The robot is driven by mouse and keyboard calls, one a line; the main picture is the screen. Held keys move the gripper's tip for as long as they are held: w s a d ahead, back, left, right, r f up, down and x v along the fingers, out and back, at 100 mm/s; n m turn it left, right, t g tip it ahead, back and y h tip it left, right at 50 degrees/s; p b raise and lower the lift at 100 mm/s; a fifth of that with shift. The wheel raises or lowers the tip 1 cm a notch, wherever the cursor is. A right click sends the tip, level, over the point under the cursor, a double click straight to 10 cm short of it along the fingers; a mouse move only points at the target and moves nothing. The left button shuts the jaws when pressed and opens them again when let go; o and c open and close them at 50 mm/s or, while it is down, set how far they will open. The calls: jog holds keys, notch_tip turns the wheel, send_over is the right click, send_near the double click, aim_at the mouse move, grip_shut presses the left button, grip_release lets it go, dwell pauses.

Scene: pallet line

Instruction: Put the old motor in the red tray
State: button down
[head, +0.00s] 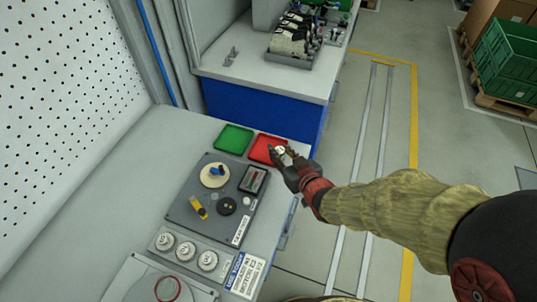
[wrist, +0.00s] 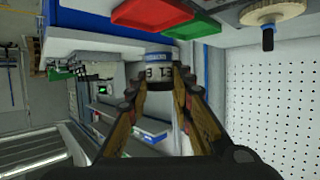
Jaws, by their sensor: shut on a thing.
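My gripper (head: 283,157) is shut on the old motor (wrist: 159,59), a short grey-white cylinder with a blue band and dark markings, held between both fingertips in the wrist view (wrist: 160,77). In the head view the motor (head: 280,149) shows as a small pale piece at the fingertips, over the right side of the red tray. The red tray (head: 259,151) is shallow and lies at the bench's far right corner; it also shows in the wrist view (wrist: 150,13). My fingers cover part of it. I cannot tell the motor's height above the tray.
A green tray (head: 234,139) stands left of the red one. A grey fixture plate (head: 185,212) with knobs and a yellow handle lies nearer. Several white round parts sit in a grey holder (head: 158,240). A blue-fronted bench (head: 270,113) stands behind; open floor lies right.

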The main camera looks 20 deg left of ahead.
jog(key=s+a+r+n+g+y, duration=0.1)
jog(key=s+a+r, duration=0.2)
jog(key=s+a, duration=0.1)
jog(key=w+f+b, duration=0.1)
jog(key=w+f, duration=0.2)
jog(key=w, duration=0.1)
jog(key=w+a+f+b, duration=0.1)
jog(key=w+f+b, duration=0.1)
jog(key=w, duration=0.2)
jog(key=w+a+f+b, duration=0.1)
jog(key=w+f+b, duration=0.1)
jog(key=w+f, duration=0.1)
jog(key=shift+w+a+f, duration=0.1)
jog(key=shift+w+f, duration=0.05)
jog(key=shift+w, duration=0.3)
jog(key=shift+w+a+f, duration=0.1)
jog(key=shift+w+f, duration=0.05)
jog(key=shift+w, duration=0.3)
jog(key=shift+w+f+b, duration=0.15)
jog(key=shift+f+b, duration=0.05)
jog(key=shift+b, duration=0.15)
jog(key=shift+w+a+f+b, duration=0.15)
jog(key=shift+f+b, duration=0.15)
jog(key=shift+f, duration=0.55)
jog(key=shift+w+d+f+b, duration=0.1)
jog(key=shift+f+b, duration=0.2)
jog(key=shift+f, duration=0.55)
